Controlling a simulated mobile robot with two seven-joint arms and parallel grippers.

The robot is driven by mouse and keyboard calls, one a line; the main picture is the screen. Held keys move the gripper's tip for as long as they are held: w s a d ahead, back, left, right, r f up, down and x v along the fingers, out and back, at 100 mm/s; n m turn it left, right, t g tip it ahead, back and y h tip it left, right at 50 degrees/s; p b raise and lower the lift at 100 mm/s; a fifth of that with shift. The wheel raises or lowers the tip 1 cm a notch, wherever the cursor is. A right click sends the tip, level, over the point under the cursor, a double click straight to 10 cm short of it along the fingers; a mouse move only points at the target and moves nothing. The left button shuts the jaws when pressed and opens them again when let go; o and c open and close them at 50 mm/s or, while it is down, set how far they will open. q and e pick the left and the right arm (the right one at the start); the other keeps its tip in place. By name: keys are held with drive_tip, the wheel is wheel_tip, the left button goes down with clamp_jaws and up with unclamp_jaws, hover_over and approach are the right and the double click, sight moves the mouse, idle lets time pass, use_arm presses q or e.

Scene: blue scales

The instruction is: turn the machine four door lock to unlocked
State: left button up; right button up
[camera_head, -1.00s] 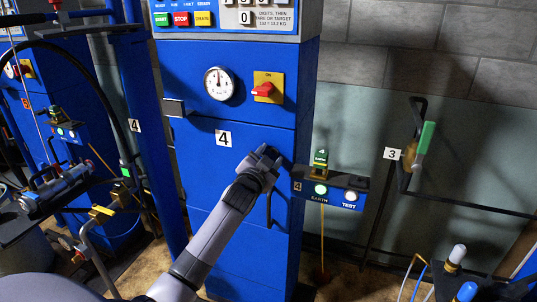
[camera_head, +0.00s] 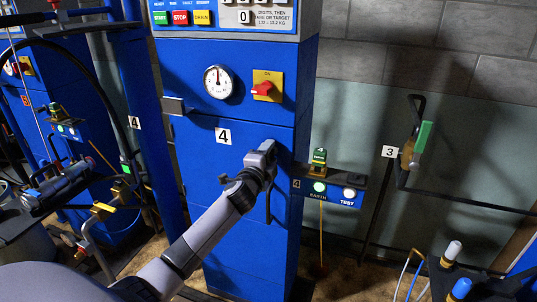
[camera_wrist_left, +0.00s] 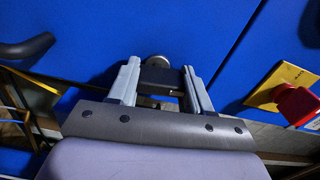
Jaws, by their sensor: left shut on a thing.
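Machine four is the blue cabinet (camera_head: 215,165) with a white label "4" (camera_head: 223,136) on its door. My left gripper (camera_head: 263,148) is against the right side of this door, below the red rotary switch (camera_head: 262,89). The gripper is shut on the lock. In the head view the gripper hides the lock, so its setting cannot be read. My right gripper is not in view.
A dark door handle (camera_head: 270,207) is just below my left gripper. An earth and test box (camera_head: 330,192) with lit lamps juts out to the right. A pressure gauge (camera_head: 218,82) is above.

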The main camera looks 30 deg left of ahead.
use_arm(q)
drive_tip(key=shift+m, duration=0.6)
drive_tip(key=o, duration=1.1)
drive_tip(key=shift+c, duration=0.2)
drive_tip(key=shift+s, duration=0.1)
drive_tip(key=v, duration=0.7)
